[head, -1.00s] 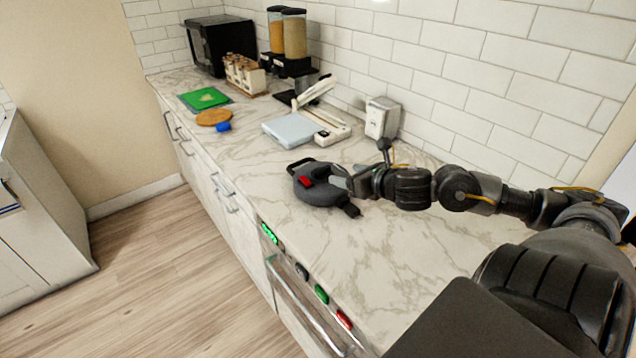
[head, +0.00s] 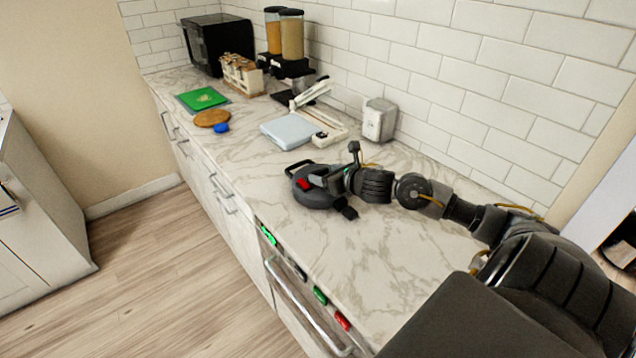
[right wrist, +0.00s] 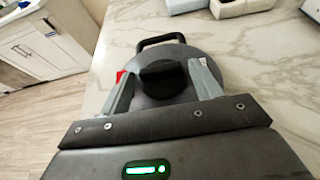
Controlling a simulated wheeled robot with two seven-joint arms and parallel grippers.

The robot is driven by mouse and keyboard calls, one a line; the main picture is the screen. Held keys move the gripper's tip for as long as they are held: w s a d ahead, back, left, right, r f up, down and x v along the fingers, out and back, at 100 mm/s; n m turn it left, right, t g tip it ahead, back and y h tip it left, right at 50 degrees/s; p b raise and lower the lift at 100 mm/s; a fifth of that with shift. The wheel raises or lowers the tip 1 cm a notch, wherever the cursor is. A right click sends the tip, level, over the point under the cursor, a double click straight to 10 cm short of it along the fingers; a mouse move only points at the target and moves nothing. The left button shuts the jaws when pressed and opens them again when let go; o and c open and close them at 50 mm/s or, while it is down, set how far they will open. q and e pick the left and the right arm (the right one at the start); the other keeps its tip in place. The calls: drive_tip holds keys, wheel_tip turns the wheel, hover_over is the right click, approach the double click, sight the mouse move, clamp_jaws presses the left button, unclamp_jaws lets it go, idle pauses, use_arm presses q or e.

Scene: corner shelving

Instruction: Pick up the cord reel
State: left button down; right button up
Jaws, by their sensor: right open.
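The cord reel (head: 313,197) is a dark grey round body with a red part and a black handle loop. It lies on the marble counter near its front edge. My right gripper (head: 325,178) is over it, coming in from the right. In the right wrist view, the open fingers (right wrist: 161,84) stand on either side of the black knob on top of the cord reel (right wrist: 170,59). A gap shows between the knob and each finger. My left gripper is not in view.
The counter (head: 400,265) is clear to the right of the reel. A pale blue board (head: 290,131), a white dispenser box (head: 379,120), a green board (head: 203,99) and a blue item (head: 221,127) stand farther back. Tiled wall runs behind.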

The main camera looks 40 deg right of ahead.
drive_tip(key=shift+w+f, duration=0.2)
drive_tip(key=shift+w, duration=0.4)
drive_tip(key=shift+s, duration=0.1)
clamp_jaws()
drive_tip(key=shift+r, duration=0.15)
